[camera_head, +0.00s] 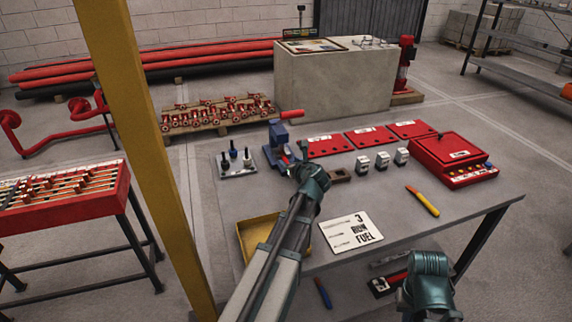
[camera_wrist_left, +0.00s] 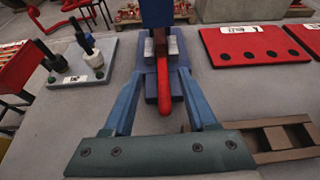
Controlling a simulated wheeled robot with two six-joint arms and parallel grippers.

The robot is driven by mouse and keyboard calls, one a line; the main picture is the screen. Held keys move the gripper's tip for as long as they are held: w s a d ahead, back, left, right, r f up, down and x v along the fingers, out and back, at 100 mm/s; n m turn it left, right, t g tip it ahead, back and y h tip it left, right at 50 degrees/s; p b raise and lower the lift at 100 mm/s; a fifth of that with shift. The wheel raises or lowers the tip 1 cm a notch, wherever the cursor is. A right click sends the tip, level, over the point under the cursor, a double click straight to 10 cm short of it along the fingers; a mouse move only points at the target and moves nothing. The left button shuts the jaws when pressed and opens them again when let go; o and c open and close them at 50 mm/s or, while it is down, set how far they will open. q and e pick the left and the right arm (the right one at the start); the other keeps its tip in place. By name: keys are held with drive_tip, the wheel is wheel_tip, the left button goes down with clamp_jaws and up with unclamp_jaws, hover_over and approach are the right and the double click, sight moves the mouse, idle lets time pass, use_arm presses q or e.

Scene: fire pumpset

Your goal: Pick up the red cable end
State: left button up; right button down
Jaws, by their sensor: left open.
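The red cable end (camera_wrist_left: 163,92) sticks out toward me from a blue vise-like holder (camera_wrist_left: 157,20), between two pale jaws, in the left wrist view. The holder (camera_head: 277,143) stands on the grey table in the head view, where my left gripper (camera_head: 289,161) largely hides the cable end. My left gripper (camera_wrist_left: 161,82) is open, with one blue finger on each side of the cable end and visible gaps between. Its fingertips reach close to the holder's base. A teal joint of my right arm shows at lower right in the head view; its fingers are not seen.
A plate with dark pegs (camera_head: 237,162) stands left of the holder. Red panels (camera_head: 329,145), a small brown frame (camera_head: 340,175) and grey blocks (camera_head: 382,160) lie to the right. A yellow tray (camera_head: 243,240) and a white sign (camera_head: 351,231) are nearer. A yellow post rises at left.

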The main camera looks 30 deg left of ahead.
sight(287, 161)
use_arm(q)
drive_tip(key=shift+w+a+f+b, duration=1)
drive_tip(key=shift+w+a+f, duration=0.15)
drive_tip(key=shift+w+f, duration=0.1)
drive_tip(key=shift+w+a, duration=0.15)
drive_tip(key=shift+a, duration=0.15)
drive_tip(key=shift+c, duration=0.4)
clamp_jaws()
